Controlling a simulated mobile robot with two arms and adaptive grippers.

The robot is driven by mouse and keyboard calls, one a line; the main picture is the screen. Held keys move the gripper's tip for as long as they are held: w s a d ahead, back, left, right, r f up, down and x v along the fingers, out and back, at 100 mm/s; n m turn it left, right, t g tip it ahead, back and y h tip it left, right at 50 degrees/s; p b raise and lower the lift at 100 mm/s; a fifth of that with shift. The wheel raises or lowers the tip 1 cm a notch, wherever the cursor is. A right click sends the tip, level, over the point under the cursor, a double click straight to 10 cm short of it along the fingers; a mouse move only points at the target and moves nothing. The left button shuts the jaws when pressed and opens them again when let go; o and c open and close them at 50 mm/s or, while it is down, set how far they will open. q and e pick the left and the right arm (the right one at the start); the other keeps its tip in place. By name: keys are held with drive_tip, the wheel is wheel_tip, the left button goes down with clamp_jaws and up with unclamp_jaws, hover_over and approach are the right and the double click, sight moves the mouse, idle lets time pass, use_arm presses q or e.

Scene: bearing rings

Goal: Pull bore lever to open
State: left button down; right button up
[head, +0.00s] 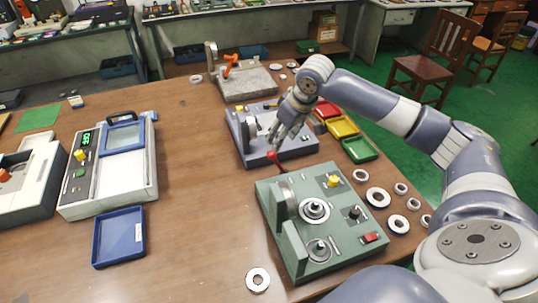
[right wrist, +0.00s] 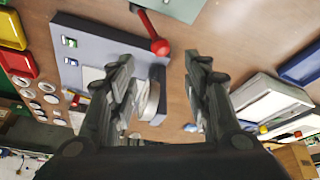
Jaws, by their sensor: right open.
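A lever with a red ball knob (head: 271,155) sticks out from the far edge of the green machine (head: 335,250). In the right wrist view the red knob (right wrist: 160,47) and its red stem show just beyond the fingertips. My right gripper (head: 280,138) is open and empty, over the near part of the blue-grey machine (head: 240,143). The red knob is close to the fingertips but not between them. In the right wrist view a silver round part (right wrist: 151,100) of the blue-grey machine (right wrist: 80,25) shows beside the left finger. My left gripper is out of view.
Yellow (head: 342,127), green (head: 360,149) and red trays stand right of the blue-grey machine. Several metal rings (head: 378,197) lie right of the green machine. A blue tray (head: 119,237) and a white device (head: 75,195) are left. The centre-left table is clear.

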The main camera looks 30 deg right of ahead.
sight(273, 153)
drive_tip(key=p+x, duration=0.2)
drive_tip(key=x, duration=0.8)
drive_tip(key=shift+a+f, duration=0.1)
drive_tip(key=shift+f, duration=0.15)
drive_tip(key=shift+c, duration=0.2)
drive_tip(key=shift+w, duration=0.1)
clamp_jaws()
